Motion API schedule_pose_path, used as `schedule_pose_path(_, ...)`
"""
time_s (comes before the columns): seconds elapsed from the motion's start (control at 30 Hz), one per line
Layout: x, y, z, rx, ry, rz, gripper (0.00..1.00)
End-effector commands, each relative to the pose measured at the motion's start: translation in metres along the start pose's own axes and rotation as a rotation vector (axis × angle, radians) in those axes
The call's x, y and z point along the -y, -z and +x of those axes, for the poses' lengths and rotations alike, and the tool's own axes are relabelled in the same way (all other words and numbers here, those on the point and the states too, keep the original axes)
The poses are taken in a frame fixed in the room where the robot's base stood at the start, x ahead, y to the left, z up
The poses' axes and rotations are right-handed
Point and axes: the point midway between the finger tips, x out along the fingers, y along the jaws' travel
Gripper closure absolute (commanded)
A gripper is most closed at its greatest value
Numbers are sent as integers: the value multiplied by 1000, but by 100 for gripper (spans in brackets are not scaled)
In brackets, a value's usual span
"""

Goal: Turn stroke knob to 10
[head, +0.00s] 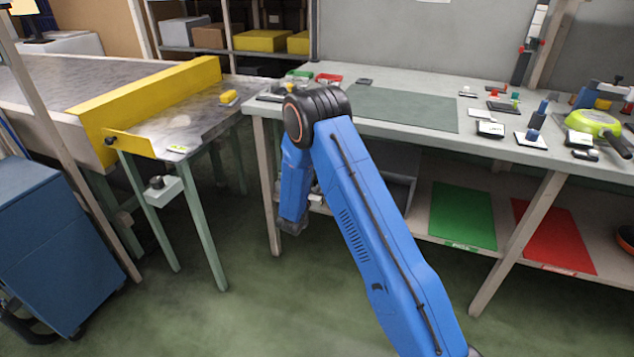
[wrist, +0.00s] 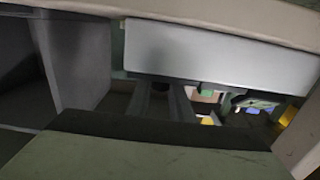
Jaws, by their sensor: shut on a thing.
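A small pale green box with a dark knob (head: 156,182) is fixed to the leg frame of the yellow-edged conveyor at the left in the head view. A second dark knob (head: 110,141) sits at the near end of the yellow rail. No scale or number on either can be read. My blue arm bends down in front of the bench, right of the knobs and apart from them. Its far end hides my gripper in the head view. In the wrist view my gripper's dark fingers (wrist: 162,98) are close below a light grey panel (wrist: 220,55). What they hold is unclear.
A blue cabinet (head: 55,250) stands at the left. Floor is free between conveyor and bench.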

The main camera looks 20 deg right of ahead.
Motion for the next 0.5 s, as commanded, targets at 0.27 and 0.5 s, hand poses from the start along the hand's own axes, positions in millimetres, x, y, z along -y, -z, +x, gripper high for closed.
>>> schedule_pose_path(0.27, 1, 0, 0, -1, -164, 1, 100)
schedule_pose_path(0.5, 0, 0, 0, 0, -242, 1, 100)
